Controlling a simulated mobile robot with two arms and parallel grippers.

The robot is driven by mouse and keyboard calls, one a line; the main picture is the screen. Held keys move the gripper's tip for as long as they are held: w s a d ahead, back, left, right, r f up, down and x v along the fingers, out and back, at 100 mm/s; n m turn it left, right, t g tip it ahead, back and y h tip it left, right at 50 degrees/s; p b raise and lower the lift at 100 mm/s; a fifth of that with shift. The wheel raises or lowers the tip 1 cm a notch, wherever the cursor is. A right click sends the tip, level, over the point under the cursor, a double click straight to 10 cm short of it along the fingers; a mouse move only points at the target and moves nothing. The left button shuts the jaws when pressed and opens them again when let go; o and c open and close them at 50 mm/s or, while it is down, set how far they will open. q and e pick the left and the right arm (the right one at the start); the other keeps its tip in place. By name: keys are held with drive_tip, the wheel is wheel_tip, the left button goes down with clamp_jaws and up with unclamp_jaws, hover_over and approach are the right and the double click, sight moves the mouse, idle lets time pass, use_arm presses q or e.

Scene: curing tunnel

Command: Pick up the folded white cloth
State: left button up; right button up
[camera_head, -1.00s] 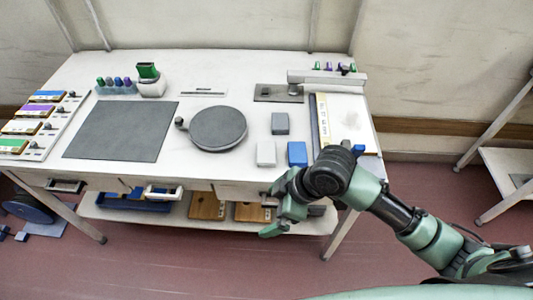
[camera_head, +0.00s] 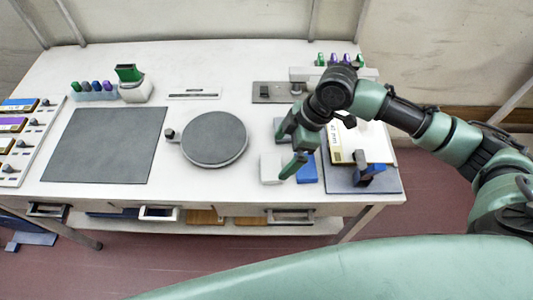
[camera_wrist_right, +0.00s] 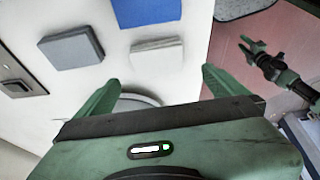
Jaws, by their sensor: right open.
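The folded white cloth (camera_head: 270,168) is a small pale square lying flat near the front right of the white table. In the right wrist view the cloth (camera_wrist_right: 157,62) lies just beyond the gap between my fingertips. My right gripper (camera_head: 289,148) is above the table beside the cloth, open and empty. Its spread fingers (camera_wrist_right: 160,80) also show in the right wrist view, apart from the cloth. The gripper partly hides the cloth's right side in the head view. My left gripper (camera_wrist_right: 250,48) shows small in the right wrist view over the red floor, its fingers apart.
A blue folded piece (camera_head: 307,168) lies right of the cloth; a grey one (camera_wrist_right: 70,47) lies near it. A round grey turntable (camera_head: 214,138) stands to the left. A board with a book (camera_head: 362,142) is on the right. A dark mat (camera_head: 105,145) lies farther left.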

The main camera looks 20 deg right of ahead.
sight(272, 167)
drive_tip(key=shift+a+f, duration=0.2)
drive_tip(key=shift+f, duration=0.2)
drive_tip(key=p+x, duration=0.1)
drive_tip(key=x, duration=0.2)
drive_tip(key=shift+f+p, duration=0.35)
drive_tip(key=shift+f, duration=0.05)
drive_tip(key=shift+x, duration=1.2)
drive_tip(key=shift+w+f, duration=0.1)
drive_tip(key=shift+f, duration=0.1)
drive_tip(key=c, duration=1.3)
use_arm(q)
drive_tip(key=s+r, duration=0.2)
drive_tip(key=shift+s, duration=0.35)
